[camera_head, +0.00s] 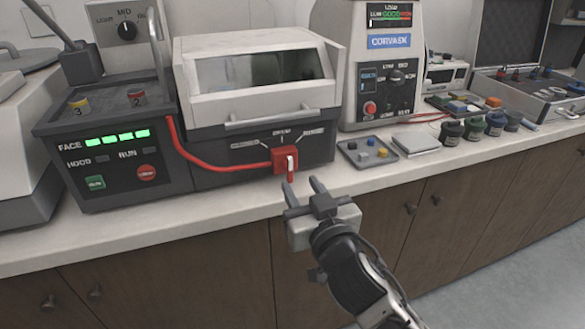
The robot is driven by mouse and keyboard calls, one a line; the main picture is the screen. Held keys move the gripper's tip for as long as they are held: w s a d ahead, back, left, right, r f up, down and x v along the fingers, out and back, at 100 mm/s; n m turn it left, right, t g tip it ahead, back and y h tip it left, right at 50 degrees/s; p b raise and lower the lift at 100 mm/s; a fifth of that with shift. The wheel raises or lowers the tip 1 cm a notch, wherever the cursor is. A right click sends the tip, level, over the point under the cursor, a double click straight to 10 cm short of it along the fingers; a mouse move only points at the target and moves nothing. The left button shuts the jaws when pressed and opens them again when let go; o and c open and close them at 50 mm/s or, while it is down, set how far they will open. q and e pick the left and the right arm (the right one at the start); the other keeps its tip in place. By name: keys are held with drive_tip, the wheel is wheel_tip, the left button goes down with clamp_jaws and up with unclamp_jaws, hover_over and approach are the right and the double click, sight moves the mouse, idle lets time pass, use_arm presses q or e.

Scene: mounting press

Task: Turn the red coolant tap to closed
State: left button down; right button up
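The red coolant tap (286,160) sits on the dark front face of the white-hooded machine (255,85), at its lower right. A red hose (215,163) runs from the tap up and left along the machine. My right gripper (305,186) is open and empty, just below and right of the tap, over the counter's front edge. Its fingers point up toward the tap and appear apart from it. My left gripper is not in view.
A control box (120,165) with green lights and a red button stands at left. The counter strip (225,212) before the machine is clear.

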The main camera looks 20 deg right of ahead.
sight(290, 169)
drive_tip(key=w, duration=0.6)
drive_tip(key=shift+a, duration=0.15)
clamp_jaws()
